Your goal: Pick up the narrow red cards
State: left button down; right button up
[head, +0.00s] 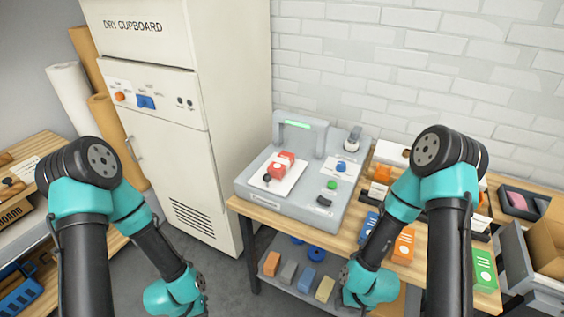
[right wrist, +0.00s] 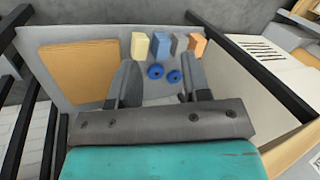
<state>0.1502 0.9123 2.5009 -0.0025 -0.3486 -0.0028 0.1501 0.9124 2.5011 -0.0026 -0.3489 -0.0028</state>
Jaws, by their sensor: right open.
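I cannot make out any narrow red cards for sure. A red piece with pale marks (head: 281,165) sits on a white plate on the grey machine (head: 300,205). An orange pack (head: 403,247) and a green pack (head: 484,268) stand on the wooden bench, partly behind my right arm. My right gripper is open and empty in the right wrist view (right wrist: 157,80), above the lower shelf (right wrist: 88,98). Its fingers are hidden in the head view. My left arm hangs at the lower left, and its gripper fingers are out of the picture.
The lower shelf holds several coloured blocks (right wrist: 163,46), two blue rings (right wrist: 155,71) and a flat brown board (right wrist: 80,68). A dry cupboard (head: 160,170) stands left of the bench. A dark tray (head: 519,203) and an open cardboard box (head: 546,235) are at the right.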

dwell(0.4)
jog(key=o, duration=0.9)
jog(key=shift+c, duration=0.2)
